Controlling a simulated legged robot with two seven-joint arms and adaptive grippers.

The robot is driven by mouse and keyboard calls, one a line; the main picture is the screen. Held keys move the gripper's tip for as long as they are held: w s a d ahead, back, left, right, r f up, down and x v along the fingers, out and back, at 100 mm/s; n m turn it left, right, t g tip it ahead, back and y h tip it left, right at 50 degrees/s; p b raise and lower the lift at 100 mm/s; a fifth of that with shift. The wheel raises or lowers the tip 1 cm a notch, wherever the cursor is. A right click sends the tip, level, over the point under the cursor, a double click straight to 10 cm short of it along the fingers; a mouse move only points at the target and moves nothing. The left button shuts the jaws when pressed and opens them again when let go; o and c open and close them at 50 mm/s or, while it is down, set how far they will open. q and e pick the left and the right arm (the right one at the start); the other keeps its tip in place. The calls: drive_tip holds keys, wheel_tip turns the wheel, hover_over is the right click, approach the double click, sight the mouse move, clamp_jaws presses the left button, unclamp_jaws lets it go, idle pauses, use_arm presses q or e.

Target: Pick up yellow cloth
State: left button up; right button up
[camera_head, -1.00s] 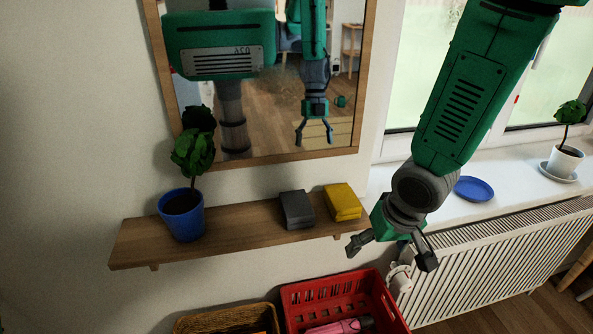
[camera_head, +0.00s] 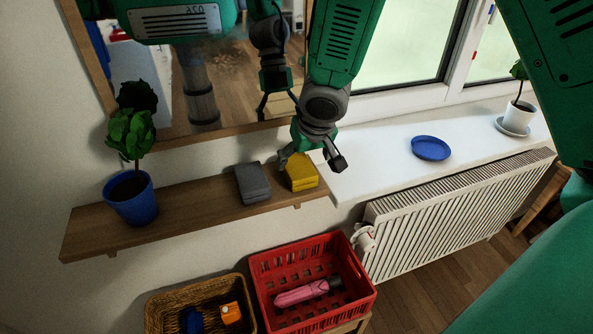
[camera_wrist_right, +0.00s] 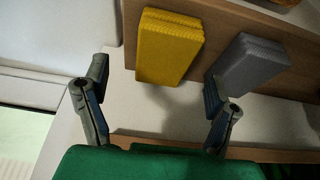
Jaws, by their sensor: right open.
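The yellow cloth (camera_head: 302,172) is a folded block on the wooden wall shelf (camera_head: 90,225), near its right end. A grey folded cloth (camera_head: 252,183) lies just left of it. My right gripper (camera_head: 312,168) is open at the right end of the shelf, close to the yellow cloth. In the right wrist view the yellow cloth (camera_wrist_right: 168,48) is ahead of the open fingers (camera_wrist_right: 155,105), and the grey cloth (camera_wrist_right: 248,62) is near one fingertip. Nothing is between the fingers. My left gripper is not in view.
A potted plant in a blue pot (camera_head: 133,200) stands at the shelf's left. A mirror hangs above. Below are a red crate (camera_head: 262,290) and a wicker basket (camera_head: 155,310). The windowsill (camera_head: 375,160) with a blue plate (camera_head: 430,148) is to the right, above the radiator (camera_head: 450,200).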

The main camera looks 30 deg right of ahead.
sight(302, 167)
drive_tip(key=x, duration=0.2)
drive_tip(key=d+x, duration=0.1)
drive_tip(key=x, duration=0.1)
drive_tip(key=shift+w+a+f, duration=0.1)
drive_tip(key=shift+w+a, duration=0.1)
drive_tip(key=shift+a, duration=0.4)
drive_tip(key=shift+w+a+f, duration=0.1)
drive_tip(key=shift+w+a, duration=0.1)
drive_tip(key=shift+a, duration=0.35)
drive_tip(key=shift+s+a, duration=0.1)
drive_tip(key=shift+a, duration=0.1)
drive_tip(key=shift+r, duration=0.1)
drive_tip(key=c, duration=0.4)
drive_tip(key=shift+d, duration=0.25)
drive_tip(key=c, duration=0.7)
drive_tip(key=shift+s+d+f, duration=0.15)
drive_tip(key=shift+d+f, duration=0.1)
drive_tip(key=shift+d, duration=0.45)
drive_tip(key=shift+c, duration=0.6)
drive_tip(key=shift+d, duration=0.1)
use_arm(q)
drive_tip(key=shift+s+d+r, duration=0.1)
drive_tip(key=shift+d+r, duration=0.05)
